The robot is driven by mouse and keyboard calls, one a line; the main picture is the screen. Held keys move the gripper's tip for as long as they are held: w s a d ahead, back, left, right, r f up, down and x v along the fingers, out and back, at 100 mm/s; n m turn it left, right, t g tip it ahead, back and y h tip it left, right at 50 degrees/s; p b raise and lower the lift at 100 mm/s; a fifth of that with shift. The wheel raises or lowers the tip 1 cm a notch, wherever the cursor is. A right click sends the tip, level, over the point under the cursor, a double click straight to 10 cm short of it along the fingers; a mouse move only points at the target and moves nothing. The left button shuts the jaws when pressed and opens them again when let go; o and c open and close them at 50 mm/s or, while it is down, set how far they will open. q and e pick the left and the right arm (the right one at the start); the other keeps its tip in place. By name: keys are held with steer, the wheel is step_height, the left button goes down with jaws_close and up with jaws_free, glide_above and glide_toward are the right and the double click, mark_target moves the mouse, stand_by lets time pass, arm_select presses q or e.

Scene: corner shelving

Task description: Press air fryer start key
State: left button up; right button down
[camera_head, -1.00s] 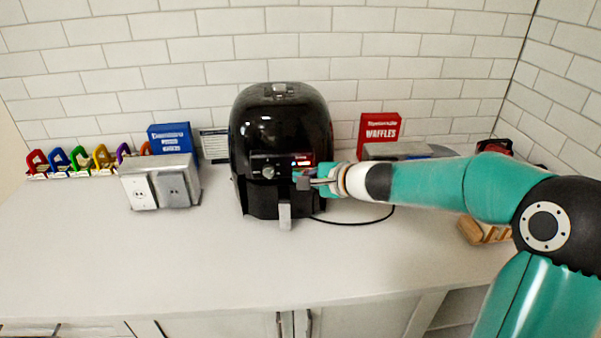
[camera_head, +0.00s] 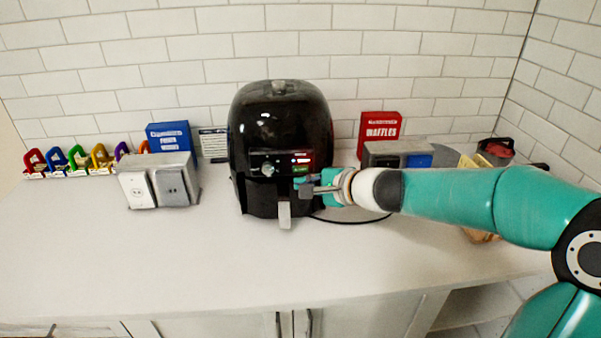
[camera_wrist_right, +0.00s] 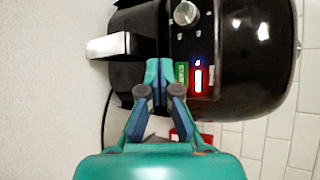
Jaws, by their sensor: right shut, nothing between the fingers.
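The black air fryer (camera_head: 281,120) stands upright on the counter against the tiled wall. Its front panel has a round knob (camera_head: 268,169), a lit red display (camera_head: 302,158) and a small green key (camera_head: 301,169) below the display. In the right wrist view the green key (camera_wrist_right: 182,73) sits beside the red-lit display (camera_wrist_right: 198,79). My right gripper (camera_head: 304,188) is shut and empty in front of the panel, a little below the green key. In the wrist view its fingertips (camera_wrist_right: 159,68) are close to the key; I cannot tell whether they touch the panel. My left gripper is not in view.
A grey outlet box (camera_head: 160,182), a blue box (camera_head: 170,138) and several coloured clips stand to the left. A red waffles box (camera_head: 379,131) and a grey appliance (camera_head: 385,154) stand to the right. The front counter (camera_head: 200,260) is clear.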

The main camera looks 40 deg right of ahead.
steer(key=shift+s+a+b, duration=0.2)
steer(key=shift+s+a, duration=0.2)
steer(key=shift+s, duration=0.25)
steer(key=shift+s+a+b, duration=0.15)
steer(key=shift+s+a, duration=0.2)
steer(key=shift+s, duration=0.25)
